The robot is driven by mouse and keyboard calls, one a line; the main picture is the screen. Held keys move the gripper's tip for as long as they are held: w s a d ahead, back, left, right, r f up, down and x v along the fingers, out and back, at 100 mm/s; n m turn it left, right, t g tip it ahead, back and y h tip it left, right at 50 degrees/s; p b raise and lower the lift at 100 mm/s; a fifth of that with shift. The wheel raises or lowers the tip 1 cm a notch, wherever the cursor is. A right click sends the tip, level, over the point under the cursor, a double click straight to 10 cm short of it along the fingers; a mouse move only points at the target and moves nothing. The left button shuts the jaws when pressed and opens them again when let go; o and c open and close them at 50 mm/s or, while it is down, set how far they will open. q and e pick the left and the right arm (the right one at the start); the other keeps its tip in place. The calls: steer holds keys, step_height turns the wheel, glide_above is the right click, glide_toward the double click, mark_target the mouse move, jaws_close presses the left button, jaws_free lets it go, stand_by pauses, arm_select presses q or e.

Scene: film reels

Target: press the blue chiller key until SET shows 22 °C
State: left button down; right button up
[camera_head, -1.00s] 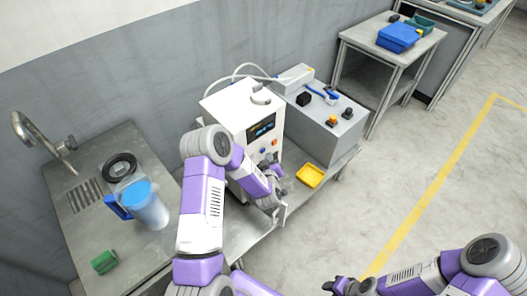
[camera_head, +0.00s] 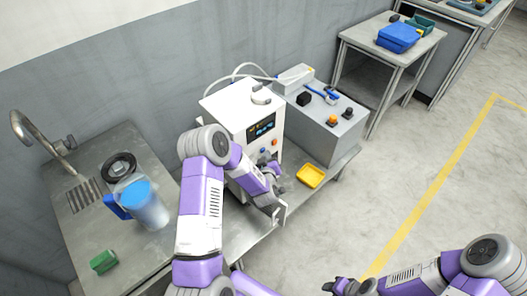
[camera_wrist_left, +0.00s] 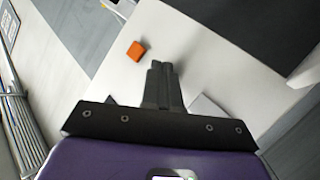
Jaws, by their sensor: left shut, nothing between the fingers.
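The white chiller (camera_head: 232,112) stands on a metal cart, with a dark display (camera_head: 262,126) on its front. The display digits are too small to read. Below it are the blue key (camera_head: 263,150) and an orange key (camera_head: 275,142). My left gripper (camera_head: 273,166) is in front of the panel, just below the keys. In the left wrist view its fingers (camera_wrist_left: 162,68) are shut and empty, close to the white panel, with the orange key (camera_wrist_left: 136,51) beside the tips. The blue key cannot be made out there. My right gripper (camera_head: 343,287) is at the bottom edge, away from the chiller.
A yellow tray (camera_head: 310,176) lies on the cart right of my left gripper. A grey box (camera_head: 325,130) with knobs stands beside the chiller. A sink counter at left holds a blue-lidded jug (camera_head: 150,208) and a green object (camera_head: 103,262). Open floor lies right.

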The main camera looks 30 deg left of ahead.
arm_select(q)
steer(key=shift+w+a, duration=0.1)
steer(key=shift+a, duration=0.2)
stand_by(0.4)
steer(key=shift+d, duration=0.1)
steer(key=shift+s+d, duration=0.3)
steer(key=shift+d, duration=0.45)
steer(key=shift+s+d+b, duration=0.15)
steer(key=shift+s+d, duration=0.15)
steer(key=shift+d, duration=0.5)
steer(key=shift+s+d+b, duration=0.15)
steer(key=shift+s+d, duration=0.15)
steer(key=shift+d, duration=0.45)
steer(key=shift+s+d+b, duration=0.15)
steer(key=shift+s+d, duration=0.15)
steer(key=shift+d, duration=0.5)
stand_by(2.1)
